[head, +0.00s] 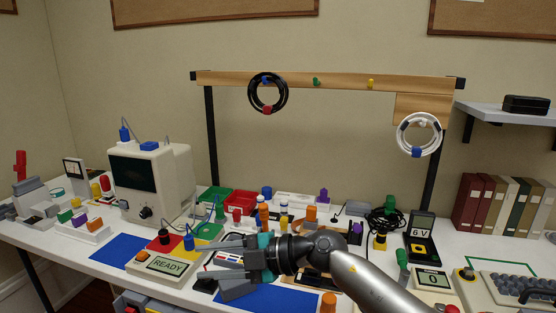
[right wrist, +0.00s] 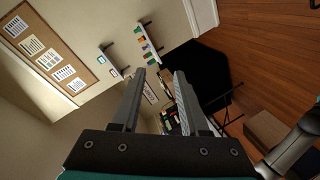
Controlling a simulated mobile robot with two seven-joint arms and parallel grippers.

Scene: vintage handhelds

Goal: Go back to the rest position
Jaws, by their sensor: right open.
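My right gripper (head: 212,272) reaches in from the lower right of the head view, over the front of the white workbench (head: 85,262). Its fingers point left, beside the READY box (head: 166,264) and above a blue mat (head: 285,299). In the right wrist view the right gripper (right wrist: 157,75) shows two parted fingers with nothing held between them. That view looks out into the room, with the picture tilted. My left gripper is not in view.
A beige monitor unit (head: 150,185) stands at the left. A wooden rail (head: 340,82) over the bench carries a black ring (head: 251,94) and a white ring (head: 399,134). Red and green bins, a 6V case (head: 421,228) and a keyboard (head: 510,288) crowd the bench.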

